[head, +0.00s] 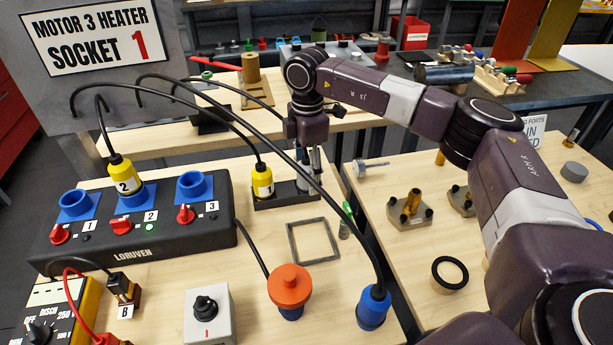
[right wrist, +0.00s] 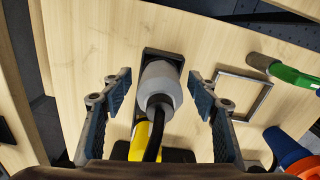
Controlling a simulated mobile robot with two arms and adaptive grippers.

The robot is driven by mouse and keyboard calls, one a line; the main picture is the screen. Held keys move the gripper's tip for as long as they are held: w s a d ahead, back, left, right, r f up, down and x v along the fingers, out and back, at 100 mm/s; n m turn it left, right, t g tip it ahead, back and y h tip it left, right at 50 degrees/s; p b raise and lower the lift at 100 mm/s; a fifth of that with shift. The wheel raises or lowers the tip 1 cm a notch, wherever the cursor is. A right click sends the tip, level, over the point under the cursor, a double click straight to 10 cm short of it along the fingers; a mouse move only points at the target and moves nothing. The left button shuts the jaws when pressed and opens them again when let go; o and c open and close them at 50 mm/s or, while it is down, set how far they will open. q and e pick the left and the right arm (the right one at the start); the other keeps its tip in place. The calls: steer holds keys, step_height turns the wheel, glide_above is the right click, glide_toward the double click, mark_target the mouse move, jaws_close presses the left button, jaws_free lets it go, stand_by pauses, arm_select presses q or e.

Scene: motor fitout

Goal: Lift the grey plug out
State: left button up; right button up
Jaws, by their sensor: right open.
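The grey plug (right wrist: 160,85) shows in the right wrist view as a pale grey cylinder with a black cable. It stands in a black holder (right wrist: 172,55). My right gripper (right wrist: 159,79) is open, one finger on each side of the plug, with a visible gap at both sides. In the head view my right gripper (head: 313,165) is over the right end of the black holder (head: 268,204) and mostly hides the grey plug. A yellow plug (head: 263,182) stands in the holder's left end; it also shows in the right wrist view (right wrist: 139,143). My left gripper is not in view.
Left of the holder is a black socket box (head: 130,235), with a yellow plug marked 2 (head: 123,177) in its middle socket. A square frame (head: 313,243), an orange-capped plug (head: 289,287) and a blue plug (head: 372,308) lie nearer. Black cables arch over the table.

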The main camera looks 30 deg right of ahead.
steer(key=c, duration=1.4)
steer(key=shift+o, duration=0.2)
steer(key=shift+r, duration=0.1)
step_height(320, 180, up, 20)
steer(key=shift+b, duration=0.4)
